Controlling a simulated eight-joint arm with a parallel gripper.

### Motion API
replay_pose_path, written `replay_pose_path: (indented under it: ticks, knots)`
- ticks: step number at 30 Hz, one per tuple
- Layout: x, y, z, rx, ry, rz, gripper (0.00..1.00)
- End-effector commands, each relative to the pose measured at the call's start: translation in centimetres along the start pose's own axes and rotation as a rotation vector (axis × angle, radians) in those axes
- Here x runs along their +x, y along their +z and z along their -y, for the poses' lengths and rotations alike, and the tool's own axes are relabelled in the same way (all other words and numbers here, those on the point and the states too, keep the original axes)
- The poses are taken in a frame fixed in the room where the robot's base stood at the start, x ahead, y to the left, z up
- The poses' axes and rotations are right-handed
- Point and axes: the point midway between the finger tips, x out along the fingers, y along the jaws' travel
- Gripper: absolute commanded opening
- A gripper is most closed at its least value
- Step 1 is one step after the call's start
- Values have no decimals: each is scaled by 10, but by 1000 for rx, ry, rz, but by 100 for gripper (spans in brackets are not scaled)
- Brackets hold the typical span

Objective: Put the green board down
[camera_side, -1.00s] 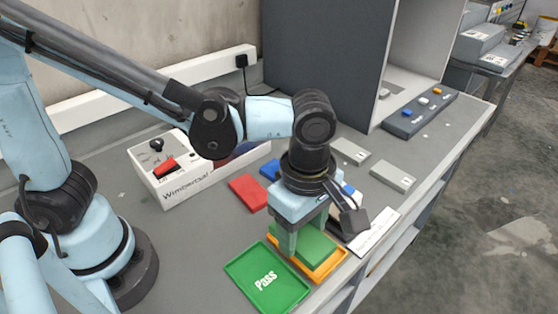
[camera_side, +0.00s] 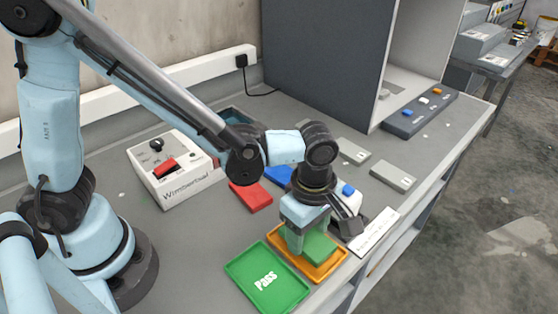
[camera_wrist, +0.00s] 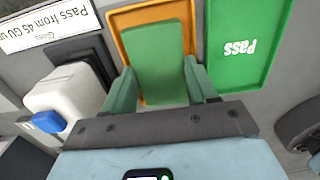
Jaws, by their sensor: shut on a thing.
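The green board (camera_side: 318,247) is a plain flat block between the fingers of my gripper (camera_side: 306,238). In the wrist view the board (camera_wrist: 155,55) lies between my two green fingers (camera_wrist: 160,88), which are shut on it. The board is over the orange tray (camera_side: 336,268), within its rim in the wrist view (camera_wrist: 117,42). I cannot tell whether it touches the tray floor. My gripper hides part of the board and the tray's back edge in the side view.
The green "Pass" tray (camera_side: 267,280) stands to the left of the orange tray, empty. A white sign (camera_side: 375,232) lies on the right. A red block (camera_side: 250,197), grey blocks (camera_side: 393,176) and a white box (camera_side: 178,172) stand farther back. The bench's front edge is close.

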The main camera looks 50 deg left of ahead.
Motion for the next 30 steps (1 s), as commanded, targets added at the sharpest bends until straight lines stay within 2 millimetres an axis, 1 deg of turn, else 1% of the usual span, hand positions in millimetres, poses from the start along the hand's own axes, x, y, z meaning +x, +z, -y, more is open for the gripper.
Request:
replay_pose_path:
  ticks: [18, 19, 21, 23, 24, 30]
  knots:
    - [12, 0, 0, 0, 0, 0, 22]
    - [12, 0, 0, 0, 0, 0, 61]
    - [12, 0, 0, 0, 0, 0, 71]
    - [12, 0, 0, 0, 0, 0, 80]
    - [12, 0, 0, 0, 0, 0, 83]
    - [8, 0, 0, 0, 0, 0, 83]
